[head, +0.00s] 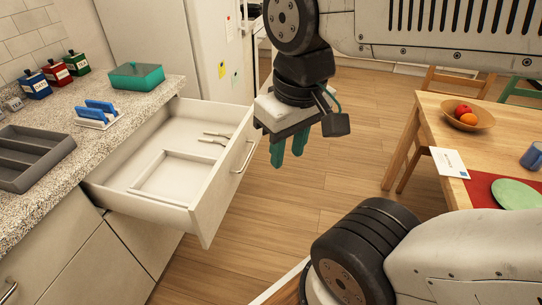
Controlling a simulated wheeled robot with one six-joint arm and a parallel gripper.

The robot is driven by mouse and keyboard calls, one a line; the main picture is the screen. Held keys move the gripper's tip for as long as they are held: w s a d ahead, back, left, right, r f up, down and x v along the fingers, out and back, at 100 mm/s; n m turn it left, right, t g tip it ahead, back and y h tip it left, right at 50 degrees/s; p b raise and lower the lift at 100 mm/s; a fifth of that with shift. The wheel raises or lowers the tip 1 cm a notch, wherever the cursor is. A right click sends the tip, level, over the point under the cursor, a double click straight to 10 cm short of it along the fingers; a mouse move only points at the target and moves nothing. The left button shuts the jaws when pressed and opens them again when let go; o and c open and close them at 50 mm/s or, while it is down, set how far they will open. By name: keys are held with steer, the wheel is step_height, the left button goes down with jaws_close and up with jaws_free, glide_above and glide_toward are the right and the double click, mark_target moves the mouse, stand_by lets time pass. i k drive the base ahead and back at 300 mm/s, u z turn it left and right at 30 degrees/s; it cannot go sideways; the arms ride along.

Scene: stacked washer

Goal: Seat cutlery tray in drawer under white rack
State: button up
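The grey cutlery tray (32,160), with long compartments, lies on the speckled counter at the left edge and is partly cut off. A white rack (97,122) holding blue items stands on the counter near its edge. The drawer (222,192) below the rack is pulled out. My gripper (288,148) points down with teal fingers, to the right of the drawer front. The fingers look slightly apart, with nothing between them.
A wooden table (445,143) with a fruit bowl (463,117) is at the right. Wood floor (310,190) lies open between drawer and table.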

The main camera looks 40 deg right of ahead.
mark_target(161, 174)
steer(key=z, duration=0.3)
steer(key=i, duration=0.5)
steer(key=u, duration=1.25)
